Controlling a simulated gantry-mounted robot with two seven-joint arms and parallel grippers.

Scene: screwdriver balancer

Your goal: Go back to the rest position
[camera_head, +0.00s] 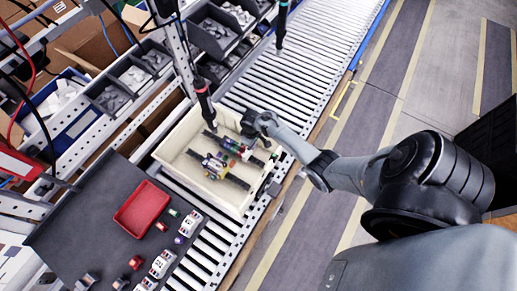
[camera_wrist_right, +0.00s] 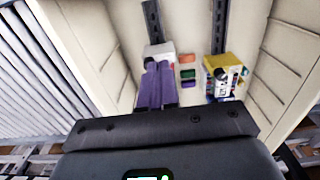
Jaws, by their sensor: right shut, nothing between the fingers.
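My right gripper (camera_head: 256,126) is shut and empty. It hangs above the far right part of a cream bin (camera_head: 225,204), at the end of my grey right arm. In the right wrist view its dark body fills the bottom, and its fingertips are hard to make out. The bin holds dark rails with coloured parts. A purple part (camera_wrist_right: 157,85) and a yellow and white part (camera_wrist_right: 222,78) show in the wrist view. A hanging screwdriver (camera_head: 204,104) with a red band points down over the bin's far left edge. My left gripper is not in view.
The bin sits on a roller conveyor (camera_head: 305,65). A dark mat (camera_head: 85,225) on the left holds a red tray (camera_head: 146,209) and several small parts. Another hanging tool (camera_head: 281,25) is farther back. Grey part bins stand behind. The floor on the right is open.

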